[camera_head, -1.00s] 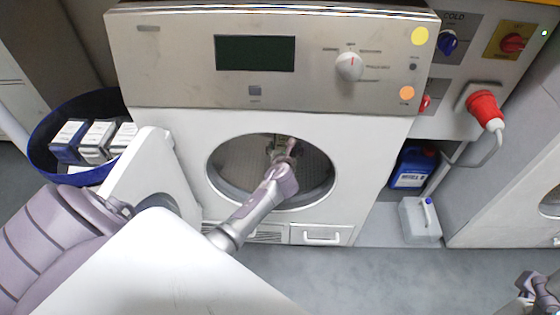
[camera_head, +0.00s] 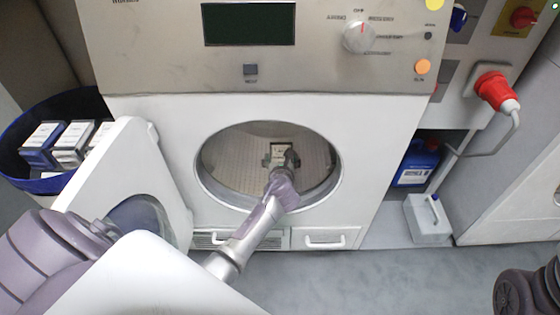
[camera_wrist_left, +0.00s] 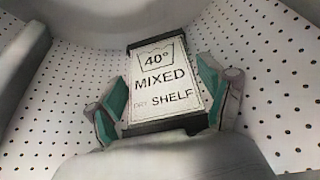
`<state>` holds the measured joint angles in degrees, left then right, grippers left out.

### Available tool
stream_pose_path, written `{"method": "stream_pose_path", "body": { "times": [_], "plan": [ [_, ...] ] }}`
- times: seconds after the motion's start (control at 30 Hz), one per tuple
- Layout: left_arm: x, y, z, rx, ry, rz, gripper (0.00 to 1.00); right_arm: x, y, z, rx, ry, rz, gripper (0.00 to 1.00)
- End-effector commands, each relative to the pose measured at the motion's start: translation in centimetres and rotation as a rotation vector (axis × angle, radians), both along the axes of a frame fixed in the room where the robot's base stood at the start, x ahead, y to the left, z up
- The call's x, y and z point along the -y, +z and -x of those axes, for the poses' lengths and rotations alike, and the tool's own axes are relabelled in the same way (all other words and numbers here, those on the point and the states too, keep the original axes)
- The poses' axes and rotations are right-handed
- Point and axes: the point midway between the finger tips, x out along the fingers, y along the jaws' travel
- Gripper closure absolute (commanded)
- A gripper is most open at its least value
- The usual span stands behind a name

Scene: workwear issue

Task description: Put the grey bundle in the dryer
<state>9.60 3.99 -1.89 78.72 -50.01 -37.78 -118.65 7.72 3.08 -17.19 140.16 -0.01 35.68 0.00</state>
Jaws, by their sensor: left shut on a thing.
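The dryer (camera_head: 385,150) stands ahead with its round front opening uncovered and its door (camera_head: 130,165) swung out to the left. My left arm reaches through the opening, and my left gripper (camera_head: 284,161) is inside the perforated drum (camera_head: 235,160). It is shut on the bundle (camera_head: 279,147), which shows a white label with a dark edge. Part of my right arm shows at the lower right, without visible fingers.
A blue tub (camera_head: 20,170) with boxes (camera_head: 72,143) stands left of the dryer. A blue container (camera_head: 415,165) and a clear one (camera_head: 428,220) stand on the right. A red plug (camera_head: 495,92) and cable hang above them. Grey floor in front is clear.

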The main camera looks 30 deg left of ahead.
Motion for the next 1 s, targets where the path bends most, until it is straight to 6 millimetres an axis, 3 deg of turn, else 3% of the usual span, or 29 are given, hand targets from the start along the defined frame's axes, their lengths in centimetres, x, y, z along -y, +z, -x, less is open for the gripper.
{"method": "stream_pose_path", "body": {
  "times": [0.47,0.5,0.6,1.0],
  "plan": [
    [0.0,-0.9,-0.1,0.001,-0.002,0.000,0.66,0.0,0.0,0.0,0.005,-0.001,0.002,0.28],
    [0.1,-0.9,0.0,0.001,-0.001,0.001,0.14,0.0,0.0,0.0,0.005,-0.001,0.002,0.28],
    [0.1,-0.9,0.0,0.001,-0.001,0.001,0.00,-0.1,0.1,0.0,0.005,-0.001,0.002,0.28],
    [0.0,-0.5,0.0,0.001,-0.001,0.001,0.00,0.0,0.4,0.1,0.011,0.000,0.001,0.28]
  ]
}}
